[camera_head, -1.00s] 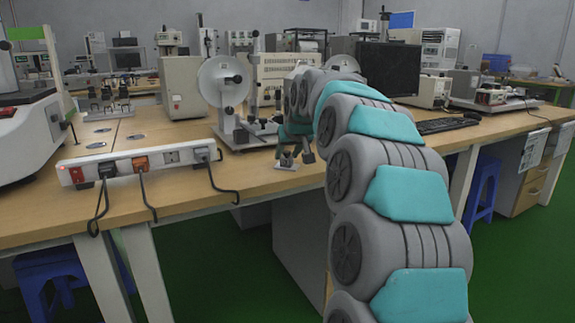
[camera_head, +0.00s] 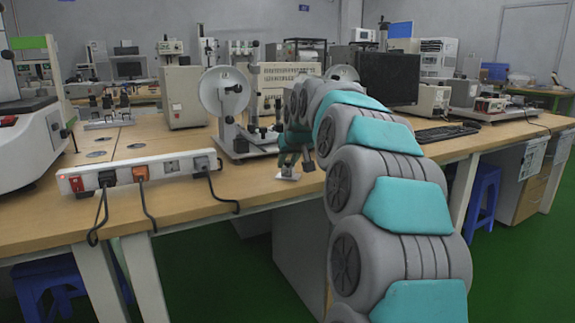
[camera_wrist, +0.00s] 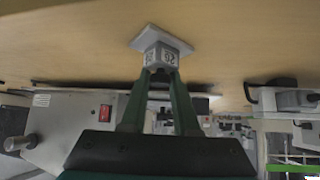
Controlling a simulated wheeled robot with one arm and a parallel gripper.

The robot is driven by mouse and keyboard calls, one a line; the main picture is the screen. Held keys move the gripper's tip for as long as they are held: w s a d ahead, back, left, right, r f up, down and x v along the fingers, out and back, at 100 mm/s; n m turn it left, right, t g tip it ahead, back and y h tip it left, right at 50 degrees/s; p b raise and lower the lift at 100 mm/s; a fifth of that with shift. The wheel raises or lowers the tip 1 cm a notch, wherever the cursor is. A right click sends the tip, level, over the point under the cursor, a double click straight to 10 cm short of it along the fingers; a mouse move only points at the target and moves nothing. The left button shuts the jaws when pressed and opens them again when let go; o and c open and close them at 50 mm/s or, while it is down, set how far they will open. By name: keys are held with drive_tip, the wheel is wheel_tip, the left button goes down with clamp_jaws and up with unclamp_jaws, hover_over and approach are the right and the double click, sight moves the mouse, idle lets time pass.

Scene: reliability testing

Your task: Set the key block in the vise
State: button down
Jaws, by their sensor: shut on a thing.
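My gripper (camera_wrist: 160,77) has its two green fingers shut on a small grey block with printed digits, which I take as the key block (camera_wrist: 158,56). A flat pale plate (camera_wrist: 162,38) shows at the block's far end in the wrist view, against the wooden tabletop. I cannot tell whether the plate is part of the block or whether it rests on the table. In the head view the gripper (camera_head: 291,163) is low over the front edge of the bench, right above the pale plate (camera_head: 287,175). I cannot make out the vise with certainty in either view.
A white power strip (camera_head: 137,171) with cables lies left of my gripper on the bench (camera_head: 200,208). A stand with a large disc (camera_head: 224,91) is just behind. A grey box (camera_head: 184,92), monitor (camera_head: 389,78) and keyboard (camera_head: 446,133) stand farther back. Bare wood lies between.

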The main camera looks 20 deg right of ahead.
sight(289, 169)
drive_tip(key=shift+r, duration=1.7)
drive_tip(key=shift+s+a, duration=0.25)
drive_tip(key=shift+s, duration=0.65)
drive_tip(key=s+a+r, duration=0.1)
drive_tip(key=s+a, duration=0.3)
drive_tip(key=s, duration=0.9)
drive_tip(key=shift+s+r+b, duration=0.15)
drive_tip(key=shift+s+b, duration=0.15)
